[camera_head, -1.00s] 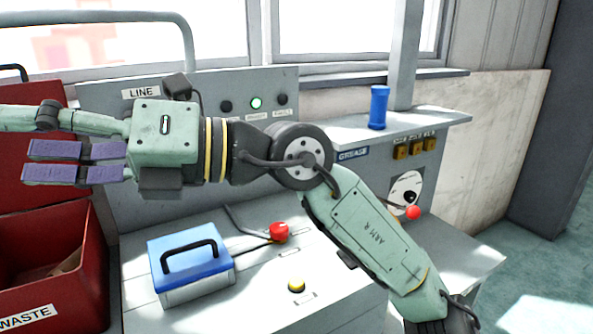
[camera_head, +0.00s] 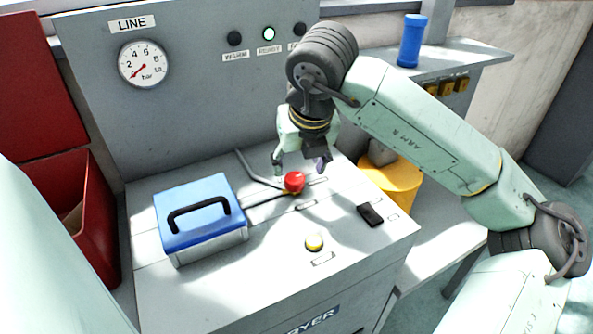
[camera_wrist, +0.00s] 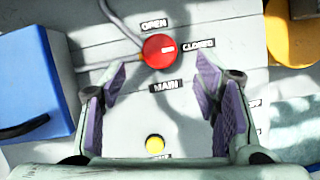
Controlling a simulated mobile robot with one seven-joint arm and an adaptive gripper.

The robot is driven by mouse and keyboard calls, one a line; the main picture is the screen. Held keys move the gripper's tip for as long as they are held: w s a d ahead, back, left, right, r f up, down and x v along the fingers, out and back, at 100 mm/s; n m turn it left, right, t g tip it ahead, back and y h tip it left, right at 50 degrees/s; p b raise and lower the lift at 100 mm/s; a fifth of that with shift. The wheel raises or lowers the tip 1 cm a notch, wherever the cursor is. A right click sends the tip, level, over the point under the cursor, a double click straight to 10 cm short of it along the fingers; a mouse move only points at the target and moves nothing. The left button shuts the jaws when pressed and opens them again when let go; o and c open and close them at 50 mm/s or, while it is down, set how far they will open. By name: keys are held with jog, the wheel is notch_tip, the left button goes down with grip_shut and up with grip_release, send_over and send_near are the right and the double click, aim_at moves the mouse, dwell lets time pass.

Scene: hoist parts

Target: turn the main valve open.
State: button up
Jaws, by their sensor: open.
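The main valve is a red round knob (camera_head: 295,182) on the light grey bench top, also in the wrist view (camera_wrist: 160,50). There it sits beside the labels OPEN (camera_wrist: 154,24), CLOSED (camera_wrist: 198,45) and MAIN (camera_wrist: 166,86). A white mark on the knob points right, toward CLOSED. My gripper (camera_head: 300,165) is open and points down above and just behind the knob in the head view. In the wrist view its purple-padded fingers (camera_wrist: 165,95) stand apart, with the knob beyond them and nothing between the pads.
A blue-lidded box (camera_head: 200,218) with a black handle stands left of the knob. A yellow button (camera_head: 314,242) and a black switch (camera_head: 370,215) are nearer the front. A yellow cylinder (camera_head: 395,180) stands at right. The gauge (camera_head: 143,64) reads near zero.

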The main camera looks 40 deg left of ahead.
aim_at(295, 178)
jog(key=p+x, duration=0.1)
jog(key=x, duration=0.4)
jog(key=shift+a+f, duration=0.15)
jog(key=shift+f, duration=0.15)
jog(key=shift+c, duration=0.3)
jog(key=c, duration=1.1)
